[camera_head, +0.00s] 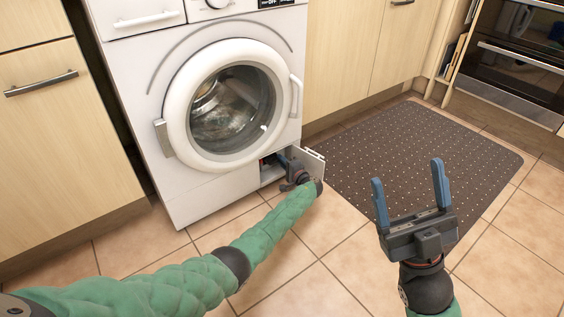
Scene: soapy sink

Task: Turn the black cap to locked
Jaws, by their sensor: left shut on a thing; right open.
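The washing machine (178,197) has a small compartment (270,178) open at its lower right corner. Its white flap (314,160) is swung out to the right. My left gripper (281,161) reaches into this opening, with its fingers largely hidden inside. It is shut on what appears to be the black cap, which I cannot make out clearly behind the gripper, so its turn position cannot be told. My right gripper (408,174) is open and empty, well right of the machine, above the mat and floor.
The round washer door (176,140) is closed above the compartment. A dark dotted mat (400,140) lies to the right on the tiled floor. Wooden cabinets (60,130) flank the machine, and an oven (515,65) stands at the far right. The floor in front is clear.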

